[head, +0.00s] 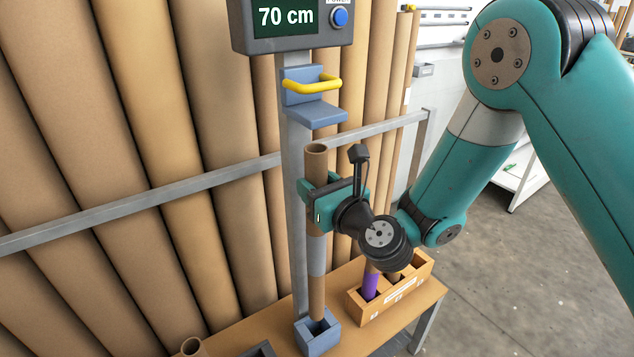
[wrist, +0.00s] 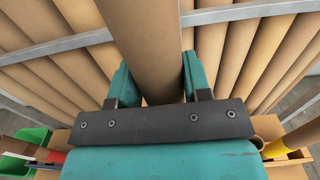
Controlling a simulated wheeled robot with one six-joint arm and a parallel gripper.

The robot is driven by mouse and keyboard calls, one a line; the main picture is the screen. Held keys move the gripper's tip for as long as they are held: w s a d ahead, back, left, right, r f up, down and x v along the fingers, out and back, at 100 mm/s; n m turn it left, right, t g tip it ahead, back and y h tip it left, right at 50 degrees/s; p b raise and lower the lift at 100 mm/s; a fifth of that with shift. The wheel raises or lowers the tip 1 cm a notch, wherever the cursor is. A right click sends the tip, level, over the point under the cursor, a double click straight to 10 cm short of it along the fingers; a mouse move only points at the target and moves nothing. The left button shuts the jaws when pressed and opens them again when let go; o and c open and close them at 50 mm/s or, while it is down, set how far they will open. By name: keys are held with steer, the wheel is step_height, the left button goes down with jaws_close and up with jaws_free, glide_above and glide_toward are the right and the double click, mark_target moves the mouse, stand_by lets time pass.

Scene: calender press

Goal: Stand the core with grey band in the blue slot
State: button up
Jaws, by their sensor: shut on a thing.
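The core with grey band (head: 316,262) is a tall brown cardboard tube with a grey band below its middle. It stands about upright in the head view. My gripper (head: 318,206) is shut on its upper part, with the open top end above the jaws. In the wrist view the core (wrist: 150,50) passes between the two teal fingers (wrist: 155,78). The blue slot (head: 319,342) is a small square box at the foot of the grey post. The core's lower end is at its opening; how deep it sits is hard to tell.
The grey post (head: 297,220) carries a 70 cm display (head: 285,18) and a blue bracket with a yellow bar (head: 312,85). A wooden box (head: 400,293) holds a purple-banded core (head: 370,281) and another core. A tube end (head: 193,347) and a dark holder (head: 262,350) are at lower left.

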mark_target(322, 246)
step_height(322, 246, down, 10)
steer(key=b, duration=0.9)
steer(key=shift+f+b, duration=2.25)
steer(key=shift+b, duration=0.3)
steer(key=o, duration=1.3)
steer(key=shift+o, duration=0.2)
